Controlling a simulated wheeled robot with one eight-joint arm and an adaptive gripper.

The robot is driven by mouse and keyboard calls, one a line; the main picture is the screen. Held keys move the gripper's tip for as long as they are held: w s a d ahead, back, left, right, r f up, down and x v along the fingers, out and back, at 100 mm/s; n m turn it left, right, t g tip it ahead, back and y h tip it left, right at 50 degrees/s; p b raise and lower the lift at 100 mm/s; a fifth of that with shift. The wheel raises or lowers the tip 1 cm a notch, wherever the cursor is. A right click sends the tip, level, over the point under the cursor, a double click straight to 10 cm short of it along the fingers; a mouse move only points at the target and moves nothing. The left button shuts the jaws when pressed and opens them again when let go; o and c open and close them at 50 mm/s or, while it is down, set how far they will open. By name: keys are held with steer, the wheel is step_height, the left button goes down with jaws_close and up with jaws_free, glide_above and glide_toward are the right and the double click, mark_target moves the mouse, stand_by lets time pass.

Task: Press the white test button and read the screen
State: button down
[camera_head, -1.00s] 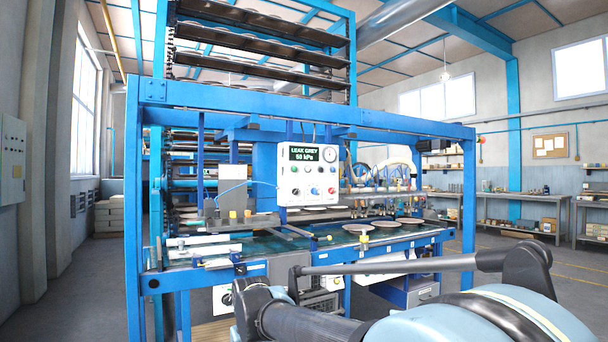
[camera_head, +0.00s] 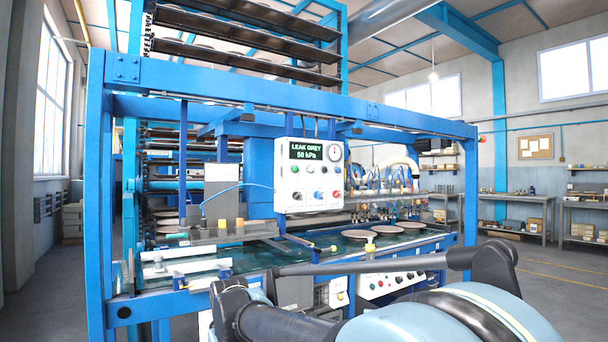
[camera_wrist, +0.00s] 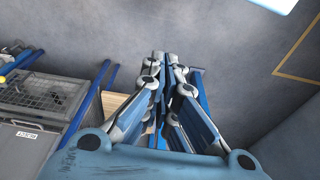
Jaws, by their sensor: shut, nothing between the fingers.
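The white control box (camera_head: 310,177) hangs on the blue frame in the head view. Its dark screen (camera_head: 305,151) shows green text, "LEAK GREY" and "50 kPa". A round gauge sits right of the screen. Small coloured buttons and knobs lie below it; a pale one (camera_head: 310,169) sits in the upper row, but it is too small to tell for certain as the white test button. In the wrist view my gripper (camera_wrist: 171,62) is shut and empty, with the grey floor beyond its fingertips. The control box is not in that view.
Blue frame beams (camera_head: 290,95) surround the machine. Several round plates (camera_head: 398,227) lie on its green bed. My arm fills the lower right of the head view. A grey cabinet (camera_wrist: 28,125) and a wire basket (camera_wrist: 50,97) stand left in the wrist view. Floor at right is open.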

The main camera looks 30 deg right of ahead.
steer(key=shift+w+d, duration=0.1)
steer(key=shift+w, duration=0.2)
steer(key=w+d+r+t+h, duration=0.1)
steer(key=w+d+r+t, duration=0.1)
steer(key=w+d+r, duration=0.6)
steer(key=w+d+r+t, duration=0.2)
steer(key=w+d+r, duration=0.2)
steer(key=w+r, duration=0.7)
steer(key=w+d+r+t+h, duration=0.1)
steer(key=w+d+r+t, duration=0.1)
steer(key=w+d+r, duration=0.6)
steer(key=w+d+r+m+t+h, duration=0.1)
steer(key=w+d+r+h, duration=0.2)
steer(key=d+r, duration=1)
steer(key=w+d+r+m+t+h, duration=0.1)
steer(key=w+d+r+h, duration=0.3)
steer(key=d+r, duration=0.8)
steer(key=w+d+t, duration=0.1)
steer(key=d, duration=0.6)
steer(key=shift+r, duration=0.4)
steer(key=shift+w, duration=0.15)
